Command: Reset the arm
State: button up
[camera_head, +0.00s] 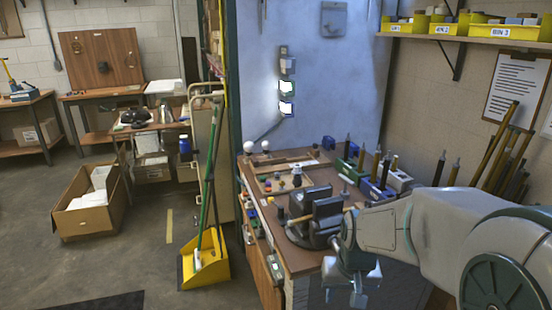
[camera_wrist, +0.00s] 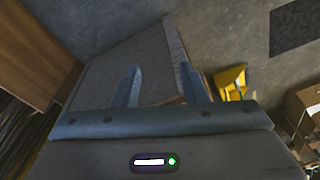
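My gripper (camera_head: 345,291) hangs in front of the workbench's near edge in the head view, with my arm reaching in from the right. In the wrist view my gripper (camera_wrist: 163,87) shows two fingers spread apart with nothing between them. Beyond the fingers are the side of the bench (camera_wrist: 145,52) and the floor. No lamp part is seen in the grip.
The workbench (camera_head: 312,254) carries a dark vise (camera_head: 318,218) close behind my gripper, plus trays, bulbs and several upright tools. A yellow dustpan (camera_head: 205,262) with a green-handled broom stands left of the bench. A cardboard box (camera_head: 85,217) sits on open floor farther left.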

jog(key=s+r+t, duration=0.1)
jog(key=s+r, duration=0.6)
jog(key=s, duration=0.3)
jog(key=shift+s+d+n+p, duration=0.2)
jog(key=shift+s+n+p, duration=0.1)
jog(key=shift+s+p, duration=0.15)
